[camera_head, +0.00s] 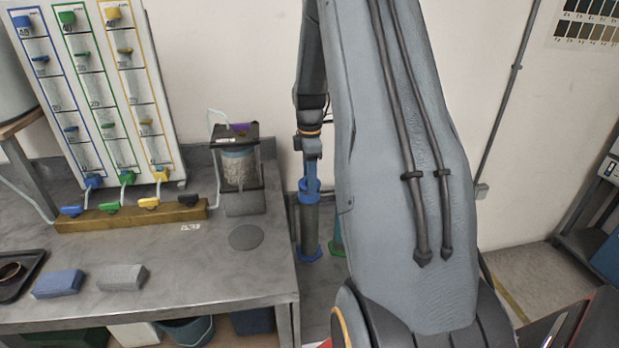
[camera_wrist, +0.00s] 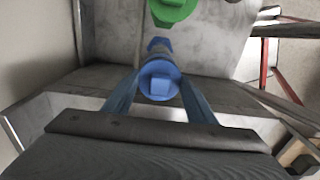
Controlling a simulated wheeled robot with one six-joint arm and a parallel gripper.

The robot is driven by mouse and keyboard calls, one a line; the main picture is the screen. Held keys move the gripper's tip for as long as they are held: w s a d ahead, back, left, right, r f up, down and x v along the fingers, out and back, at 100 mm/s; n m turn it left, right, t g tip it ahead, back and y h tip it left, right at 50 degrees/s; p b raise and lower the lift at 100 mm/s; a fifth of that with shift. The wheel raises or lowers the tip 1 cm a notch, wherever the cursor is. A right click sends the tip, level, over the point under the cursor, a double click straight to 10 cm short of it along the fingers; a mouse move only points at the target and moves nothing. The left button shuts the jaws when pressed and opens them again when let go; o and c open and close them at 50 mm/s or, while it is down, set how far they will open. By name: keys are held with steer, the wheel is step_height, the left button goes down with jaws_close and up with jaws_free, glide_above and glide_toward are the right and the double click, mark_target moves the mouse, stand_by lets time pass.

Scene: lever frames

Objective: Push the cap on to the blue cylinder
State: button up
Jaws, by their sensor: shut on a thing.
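The blue cylinder (camera_head: 309,228) stands upright beside the bench's right end, with a grey body and a blue foot. A blue cap (camera_head: 309,198) is at its top, below my gripper (camera_head: 310,180). In the wrist view the blue cap (camera_wrist: 160,83) sits between the two fingers of my gripper (camera_wrist: 159,90), which are shut on it. A blue part of the cylinder (camera_wrist: 159,46) shows behind the cap. The cap appears in line with the cylinder; how far down it sits is hidden.
A green-footed cylinder (camera_head: 337,247) stands just right of the blue one, mostly hidden by my arm; green shows in the wrist view (camera_wrist: 172,9). The bench (camera_head: 215,275) lies left, with a valve board (camera_head: 90,95), a jar (camera_head: 239,168) and two blocks.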

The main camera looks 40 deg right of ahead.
stand_by(0.4)
steer(key=o, duration=1.6)
steer(key=shift+r, duration=0.15)
steer(key=shift+r+p, duration=2.45)
steer(key=shift+r, duration=0.95)
jaws_close()
steer(key=shift+f+b, duration=0.95)
steer(key=shift+f, duration=1.55)
